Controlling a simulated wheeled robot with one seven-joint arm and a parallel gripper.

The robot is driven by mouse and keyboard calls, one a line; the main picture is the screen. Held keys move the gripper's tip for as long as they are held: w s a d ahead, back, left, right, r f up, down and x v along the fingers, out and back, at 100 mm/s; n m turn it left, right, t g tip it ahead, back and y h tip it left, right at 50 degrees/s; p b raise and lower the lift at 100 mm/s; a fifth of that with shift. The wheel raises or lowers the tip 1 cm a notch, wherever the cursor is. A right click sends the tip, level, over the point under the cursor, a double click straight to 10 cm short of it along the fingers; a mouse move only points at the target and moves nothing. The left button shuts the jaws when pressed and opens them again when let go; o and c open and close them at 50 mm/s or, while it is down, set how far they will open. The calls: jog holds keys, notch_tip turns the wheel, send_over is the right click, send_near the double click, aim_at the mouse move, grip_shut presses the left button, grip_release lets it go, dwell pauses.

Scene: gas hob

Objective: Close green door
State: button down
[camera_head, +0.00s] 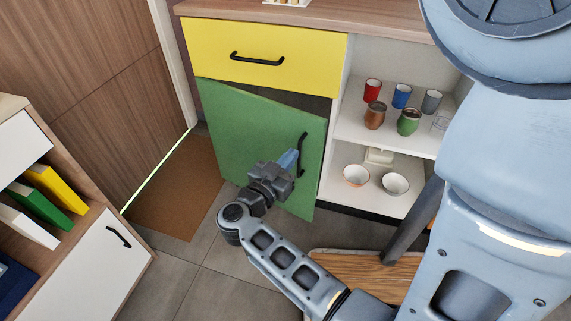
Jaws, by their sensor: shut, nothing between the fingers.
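The green door (243,137) is below a yellow drawer, on the front of the cabinet. It stands partly open, with a dark gap showing along its top right edge. Its black handle (302,154) is upright near its right edge. My gripper (291,158) is shut and empty, with its fingertips in front of the door just left of the handle. Whether the fingertips touch the door or the handle cannot be told. My gripper and wrist hide part of the door's lower middle.
The yellow drawer (262,40) is shut. Open shelves (345,129) to the right hold cups, jars and bowls. A low bookcase (118,258) stands at the left. A brown mat (180,190) lies on the tiled floor. A wooden stool-like surface (360,272) is at lower right.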

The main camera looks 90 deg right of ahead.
aim_at(313, 130)
jog(key=b+x, duration=0.2)
jog(key=x, duration=0.7)
jog(key=shift+s+d, duration=0.1)
jog(key=shift+d, duration=0.2)
